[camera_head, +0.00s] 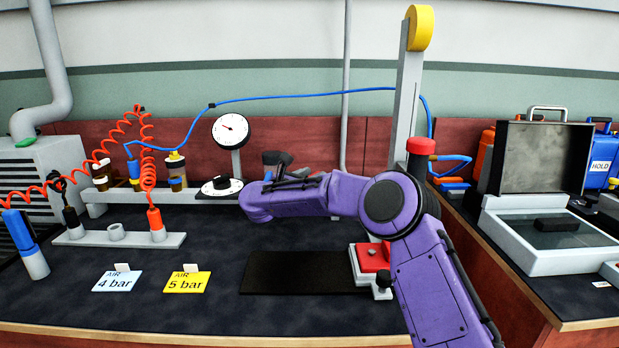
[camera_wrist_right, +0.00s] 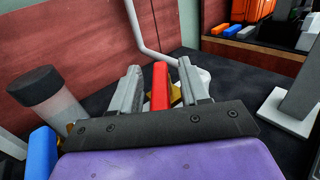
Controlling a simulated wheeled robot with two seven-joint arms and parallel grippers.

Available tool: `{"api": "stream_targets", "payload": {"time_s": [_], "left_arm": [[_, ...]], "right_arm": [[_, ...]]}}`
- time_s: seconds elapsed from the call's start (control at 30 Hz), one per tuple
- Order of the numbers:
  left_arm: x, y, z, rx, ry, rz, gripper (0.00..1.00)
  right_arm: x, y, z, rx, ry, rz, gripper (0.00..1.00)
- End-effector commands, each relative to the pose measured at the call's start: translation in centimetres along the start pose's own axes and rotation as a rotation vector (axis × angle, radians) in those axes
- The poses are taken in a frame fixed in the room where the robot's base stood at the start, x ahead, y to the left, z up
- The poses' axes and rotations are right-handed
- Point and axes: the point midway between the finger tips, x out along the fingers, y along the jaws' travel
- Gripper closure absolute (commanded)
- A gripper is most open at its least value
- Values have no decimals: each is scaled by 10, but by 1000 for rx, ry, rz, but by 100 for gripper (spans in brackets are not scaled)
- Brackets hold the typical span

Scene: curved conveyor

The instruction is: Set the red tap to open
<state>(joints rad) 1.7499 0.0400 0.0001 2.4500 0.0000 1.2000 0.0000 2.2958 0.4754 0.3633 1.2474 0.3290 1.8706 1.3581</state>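The red tap's handle (camera_wrist_right: 160,86) shows in the right wrist view as an upright red bar, with a bit of brass-yellow body behind it. My right gripper (camera_wrist_right: 160,75) has one grey finger on each side of the handle, with a narrow gap visible on both sides. In the head view my purple right arm reaches in from the lower right, and my right gripper (camera_head: 278,160) is at its far end, partly hidden by the wrist. The red tap is hidden there behind my arm. My left gripper is in neither view.
A dial gauge (camera_head: 230,131) and a black-and-white knob (camera_head: 221,185) stand left of my gripper. A blue part (camera_wrist_right: 42,152) and a dark-topped grey cylinder (camera_wrist_right: 50,95) lie close on the left in the wrist view. A grey post (camera_head: 405,100) stands at right.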

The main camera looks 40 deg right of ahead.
Motion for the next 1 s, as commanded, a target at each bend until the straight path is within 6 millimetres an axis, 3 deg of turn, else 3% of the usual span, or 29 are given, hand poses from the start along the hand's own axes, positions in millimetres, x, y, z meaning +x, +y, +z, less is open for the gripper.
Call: {"api": "stream_targets", "payload": {"time_s": [0.27,0.7,1.0], "left_arm": [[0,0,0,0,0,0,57],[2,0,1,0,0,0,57],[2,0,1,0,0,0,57]], "right_arm": [[-4,2,0,0,0,3,55],[-94,1,0,0,-1,4,55],[-106,1,0,0,0,1,55]]}}
